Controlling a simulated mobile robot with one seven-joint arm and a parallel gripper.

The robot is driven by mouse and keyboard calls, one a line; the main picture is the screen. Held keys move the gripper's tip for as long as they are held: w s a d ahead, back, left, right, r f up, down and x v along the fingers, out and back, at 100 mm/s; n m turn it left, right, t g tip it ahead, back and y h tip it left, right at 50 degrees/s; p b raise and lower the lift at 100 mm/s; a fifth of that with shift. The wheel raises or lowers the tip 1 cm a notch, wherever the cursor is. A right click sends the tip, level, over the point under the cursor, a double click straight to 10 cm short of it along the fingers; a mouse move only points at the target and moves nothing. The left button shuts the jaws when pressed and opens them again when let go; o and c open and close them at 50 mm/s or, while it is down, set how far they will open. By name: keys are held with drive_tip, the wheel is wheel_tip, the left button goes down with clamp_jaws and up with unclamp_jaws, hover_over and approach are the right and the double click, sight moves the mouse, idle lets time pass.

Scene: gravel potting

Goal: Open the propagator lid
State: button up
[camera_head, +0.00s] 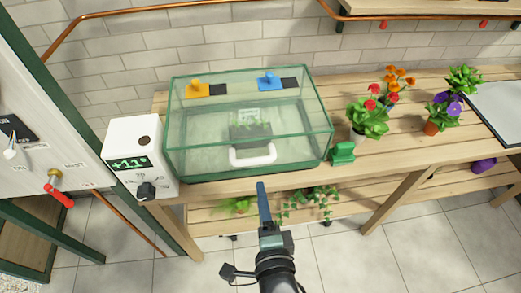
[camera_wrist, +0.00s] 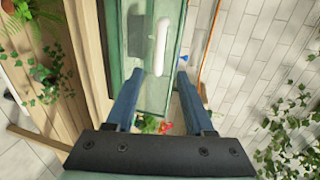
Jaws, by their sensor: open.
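The propagator (camera_head: 180,140) is a clear, green-edged glass box on the wooden bench, and its lid (camera_head: 205,112) looks closed. A white handle (camera_head: 252,154) is on its front side. A tray of seedlings shows inside. My gripper (camera_head: 263,188) is in front of the bench, below and apart from the handle. In the wrist view, my gripper (camera_wrist: 156,82) has its blue fingers spread with nothing between them, and the white handle (camera_wrist: 162,45) lies beyond the fingertips.
A white box with a +11° display (camera_head: 128,163) stands left of the propagator. A small green object (camera_head: 343,153) and potted flowers (camera_head: 367,120) stand to the right. Plants (camera_head: 312,199) sit on the lower shelf. A copper pipe (camera_head: 150,12) runs along the wall.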

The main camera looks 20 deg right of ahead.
sight(254, 159)
drive_tip(key=x, duration=1.2)
drive_tip(key=shift+w+d+f, duration=0.1)
drive_tip(key=shift+w+f, duration=0.05)
drive_tip(key=shift+w, duration=0.15)
clamp_jaws()
idle(1.0)
